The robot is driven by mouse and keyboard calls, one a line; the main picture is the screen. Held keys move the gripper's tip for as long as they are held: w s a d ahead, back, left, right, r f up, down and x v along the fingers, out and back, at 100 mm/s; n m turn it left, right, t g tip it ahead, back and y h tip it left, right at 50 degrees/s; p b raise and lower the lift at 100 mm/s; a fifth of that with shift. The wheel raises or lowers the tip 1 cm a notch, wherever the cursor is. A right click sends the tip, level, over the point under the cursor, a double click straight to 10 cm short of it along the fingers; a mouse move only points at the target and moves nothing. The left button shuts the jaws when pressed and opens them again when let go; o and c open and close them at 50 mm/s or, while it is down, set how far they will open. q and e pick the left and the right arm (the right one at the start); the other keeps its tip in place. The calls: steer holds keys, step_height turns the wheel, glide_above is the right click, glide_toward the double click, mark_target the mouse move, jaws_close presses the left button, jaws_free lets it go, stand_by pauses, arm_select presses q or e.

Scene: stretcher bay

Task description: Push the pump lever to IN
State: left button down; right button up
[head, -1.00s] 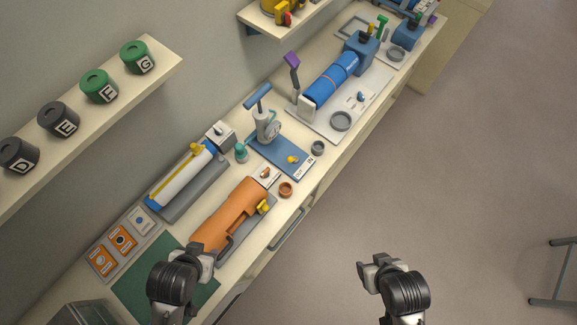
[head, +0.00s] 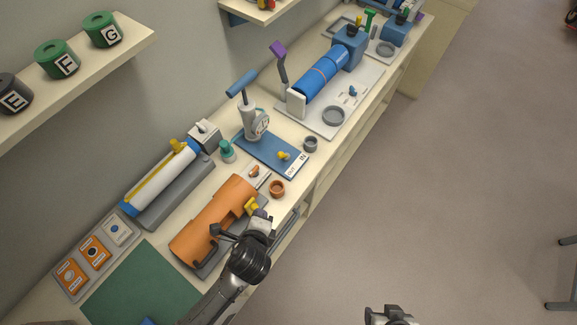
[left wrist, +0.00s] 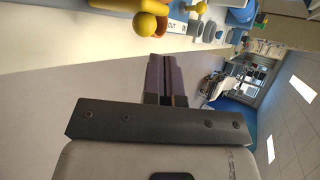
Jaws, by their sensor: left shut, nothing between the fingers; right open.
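The pump (head: 252,122) stands on a blue base plate (head: 262,150) with a blue handle on top. Its lever seems to be the small yellow-knobbed piece (head: 283,155) on that plate, beside the white OUT/IN label (head: 296,165). In the left wrist view a small yellow knob (left wrist: 201,8) shows near the label (left wrist: 176,28). The lever's exact setting is too small to tell. My left gripper (head: 262,222) is shut and empty, apart from the lever, near the front of the orange cylinder. Its dark fingers (left wrist: 166,78) lie together. My right gripper (head: 388,312) is open at the bottom edge, over the floor.
The orange cylinder (head: 205,222) with its yellow knob (head: 251,206) lies close to my left gripper. A brown ring cup (head: 277,188) and a grey cup (head: 310,144) stand along the bench's front edge.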

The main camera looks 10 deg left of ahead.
arm_select(q)
steer(key=m+t, duration=0.1)
steer(key=m, duration=0.4)
steer(key=w+d+r+m, duration=0.1)
steer(key=m, duration=0.4)
steer(key=w+r+m+t, duration=0.1)
steer(key=m, duration=0.3)
steer(key=shift+d+r+m+t+h, duration=0.15)
steer(key=shift+d+m+t+h, duration=0.15)
steer(key=shift+m+h, duration=0.1)
arm_select(e)
steer(key=shift+s, duration=0.25)
arm_select(q)
steer(key=b, duration=0.2)
glide_toward(283, 156)
steer(key=x, duration=0.3)
steer(key=a+x, duration=0.1)
steer(key=x, duration=0.1)
steer(key=shift+s+f, duration=0.1)
steer(key=shift+f, duration=0.3)
steer(key=shift+x, duration=0.85)
arm_select(e)
steer(key=shift+f, duration=0.85)
steer(key=shift+r, duration=0.1)
